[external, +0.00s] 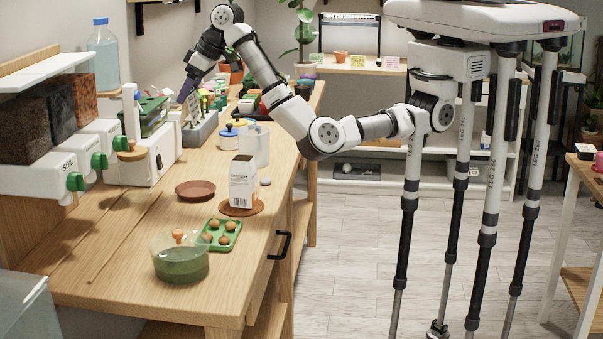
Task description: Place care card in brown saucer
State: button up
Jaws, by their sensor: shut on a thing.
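The brown saucer (195,190) lies empty on the wooden bench, near its middle. My gripper (182,100) is at the far left part of the bench, pointing down, above and beside a grey rack (204,131) and well behind the empty saucer. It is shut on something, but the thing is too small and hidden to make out. I cannot pick out the care card with certainty.
White dispensers with green knobs (75,181) line the left side. A green tray with brown pots (222,234) and a glass bowl (180,258) stand in front. A white and blue canister (229,137) and a pale jug (257,146) stand behind the carton. Bare bench lies left of the saucer.

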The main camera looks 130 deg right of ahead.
notch_tip(320, 180, down, 19)
jog(key=shift+r+p, duration=0.1)
jog(key=shift+p, duration=1.1)
jog(key=shift+f, duration=0.55)
jog(key=o, duration=0.9)
jog(key=shift+o, duration=0.2)
